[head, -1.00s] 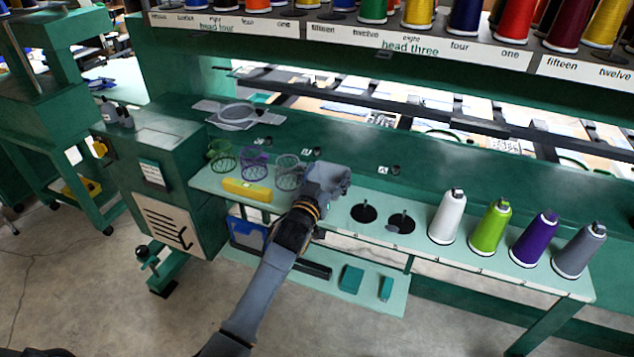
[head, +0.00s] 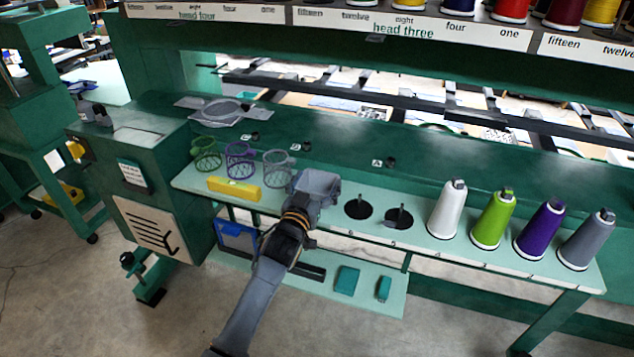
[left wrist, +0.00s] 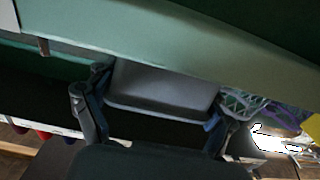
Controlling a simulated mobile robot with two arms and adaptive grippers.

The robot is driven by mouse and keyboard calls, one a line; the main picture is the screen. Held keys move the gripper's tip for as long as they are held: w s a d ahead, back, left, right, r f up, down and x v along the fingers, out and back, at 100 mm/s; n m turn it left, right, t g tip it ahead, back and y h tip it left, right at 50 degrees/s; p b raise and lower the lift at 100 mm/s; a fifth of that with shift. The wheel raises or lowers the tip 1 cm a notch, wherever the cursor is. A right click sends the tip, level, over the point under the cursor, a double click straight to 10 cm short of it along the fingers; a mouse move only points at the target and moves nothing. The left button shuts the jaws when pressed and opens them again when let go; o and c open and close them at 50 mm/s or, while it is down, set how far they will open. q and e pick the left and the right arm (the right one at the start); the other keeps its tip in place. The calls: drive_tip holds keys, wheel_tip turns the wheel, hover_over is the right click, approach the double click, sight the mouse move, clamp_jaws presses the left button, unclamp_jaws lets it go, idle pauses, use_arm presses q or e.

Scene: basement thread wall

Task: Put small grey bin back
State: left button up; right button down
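A small grey bin (head: 318,184) shows at the end of my left arm, over the pale green shelf (head: 405,188), between the grey mesh cup and the black round holes. In the left wrist view the bin (left wrist: 165,88) spans the space between the two fingers of my left gripper (left wrist: 155,112), which touch it on both sides. In the head view the left gripper (head: 308,205) is partly hidden by its own wrist. Whether the bin touches the shelf cannot be told. My right gripper is in no view.
Green, purple and grey (head: 278,165) mesh cups and a yellow block (head: 234,189) stand left of the bin. Two black holes (head: 358,208) and white, green, purple and grey thread cones (head: 447,208) are to the right. A lower shelf (head: 325,292) holds small teal boxes.

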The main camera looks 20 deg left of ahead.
use_arm(q)
drive_tip(key=shift+o, duration=0.7)
drive_tip(key=shift+r, duration=0.1)
drive_tip(key=shift+r, duration=0.15)
drive_tip(key=s+b, duration=0.1)
drive_tip(key=s, duration=1.1)
drive_tip(key=s+f+g, duration=0.3)
drive_tip(key=s+f, duration=0.1)
drive_tip(key=f, duration=0.9)
drive_tip(key=s+f+m+g, duration=0.1)
drive_tip(key=s+f+g, duration=0.25)
drive_tip(key=f, duration=0.85)
drive_tip(key=s+f+g, duration=0.2)
drive_tip(key=s+f, duration=0.3)
drive_tip(key=f, duration=0.8)
drive_tip(key=s+a+f+g, duration=0.1)
drive_tip(key=s+f, duration=0.5)
drive_tip(key=s, duration=0.6)
drive_tip(key=s+a+f+g, duration=0.1)
drive_tip(key=s+f+g, duration=0.3)
drive_tip(key=s+f, duration=0.3)
drive_tip(key=s+a+f+m+g, duration=0.1)
drive_tip(key=s+f+g, duration=0.2)
drive_tip(key=s, duration=1.4)
wheel_tip(320, 180, down, 4)
drive_tip(key=shift+a+y, duration=0.3)
drive_tip(key=shift+a, duration=0.05)
